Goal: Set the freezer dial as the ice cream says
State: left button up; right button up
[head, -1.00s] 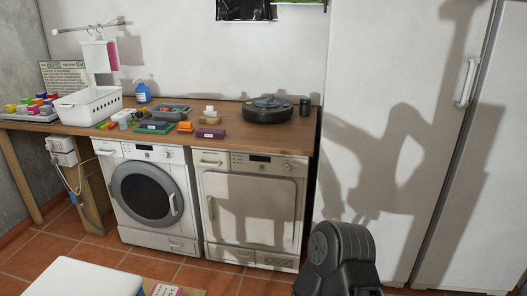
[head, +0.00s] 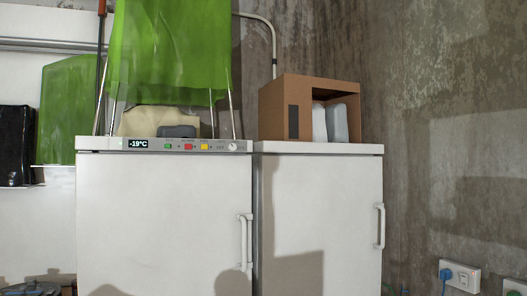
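The left white freezer (head: 165,225) stands upright with its door shut. A control panel runs along its top edge, with a display (head: 138,144) that reads -19°C. Green, red and yellow buttons sit in the middle of the panel. A small white round dial (head: 232,146) is at the panel's right end; its mark and scale are too small to read. No ice cream can be made out. Neither gripper is in view; only dark shadows, perhaps of me, fall on the lower doors.
A second white cabinet (head: 320,215) stands close on the right, with an open cardboard box (head: 292,107) holding pale items on top. A green cloth (head: 165,50) hangs over a rack on the freezer. A wall socket (head: 460,275) is at lower right.

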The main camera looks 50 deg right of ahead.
aim_at(232, 147)
jog(key=i+l, duration=0.1)
jog(key=l, duration=0.35)
jog(key=i+l+z, duration=0.1)
jog(key=l, duration=0.4)
jog(key=i+l, duration=0.1)
jog(key=l, duration=0.35)
jog(key=i+l+z, duration=0.1)
jog(key=l, duration=0.35)
jog(key=i+l, duration=0.1)
jog(key=l, duration=0.35)
jog(key=i+l, duration=0.15)
jog(key=l, duration=0.3)
jog(key=k+l, duration=0.1)
jog(key=l, duration=0.25)
jog(key=k+l+z, duration=0.1)
jog(key=l, duration=0.25)
jog(key=k+l, duration=0.1)
jog(key=l, duration=0.25)
